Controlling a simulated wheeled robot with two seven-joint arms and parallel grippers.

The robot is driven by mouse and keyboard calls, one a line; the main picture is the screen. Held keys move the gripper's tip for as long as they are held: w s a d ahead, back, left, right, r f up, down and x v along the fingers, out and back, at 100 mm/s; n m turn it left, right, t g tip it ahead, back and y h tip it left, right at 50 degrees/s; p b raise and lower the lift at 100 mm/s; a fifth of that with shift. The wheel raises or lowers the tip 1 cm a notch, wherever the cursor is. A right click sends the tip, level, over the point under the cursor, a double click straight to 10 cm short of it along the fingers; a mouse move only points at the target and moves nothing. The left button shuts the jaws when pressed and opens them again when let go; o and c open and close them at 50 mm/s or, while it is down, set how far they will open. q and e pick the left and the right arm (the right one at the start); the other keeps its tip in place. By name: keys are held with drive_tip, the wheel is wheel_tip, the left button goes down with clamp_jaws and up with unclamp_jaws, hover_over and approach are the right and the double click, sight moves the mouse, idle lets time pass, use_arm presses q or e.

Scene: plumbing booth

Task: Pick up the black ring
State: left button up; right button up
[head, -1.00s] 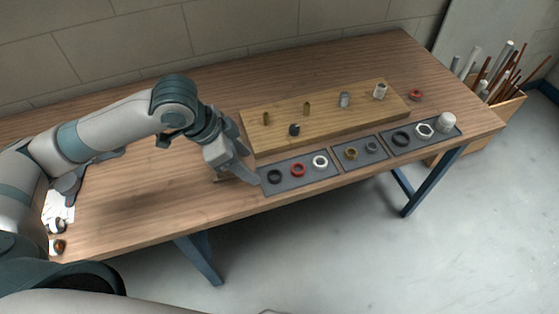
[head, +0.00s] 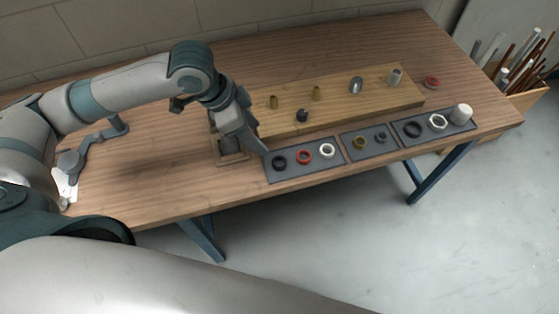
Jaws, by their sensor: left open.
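A small black ring (head: 279,162) lies on the left grey mat (head: 290,176), at the left end of a row. A larger black ring (head: 413,129) lies on the right grey mat (head: 446,130). My left gripper (head: 260,151) is open, pointing down and to the right. Its fingertips are just up and left of the small black ring, near the mat's left edge. I see nothing between the fingers. My right gripper is out of view.
A red ring (head: 304,156) and a white ring (head: 327,150) lie close right of the small black ring. A wooden board (head: 340,107) with upright fittings stands behind the mats. A wooden frame (head: 232,159) is beside my left gripper. The table's left part is mostly clear.

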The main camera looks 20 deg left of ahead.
use_arm(q)
drive_tip(key=p, duration=0.2)
approach(282, 165)
drive_tip(key=shift+w+r, duration=0.2)
drive_tip(key=shift+r, duration=0.05)
drive_tip(key=shift+w+d+f+p, duration=0.15)
drive_tip(key=shift+f+p, duration=0.15)
drive_tip(key=shift+f, duration=0.25)
drive_tip(key=shift+d+f+p, duration=0.1)
drive_tip(key=shift+f+p, duration=0.2)
drive_tip(key=shift+p, duration=0.05)
drive_tip(key=p+x, duration=0.2)
drive_tip(key=x, duration=0.1)
drive_tip(key=shift+f, duration=0.4)
drive_tip(key=shift+d+f, duration=0.15)
drive_tip(key=shift+f, duration=0.25)
drive_tip(key=c, duration=1.1)
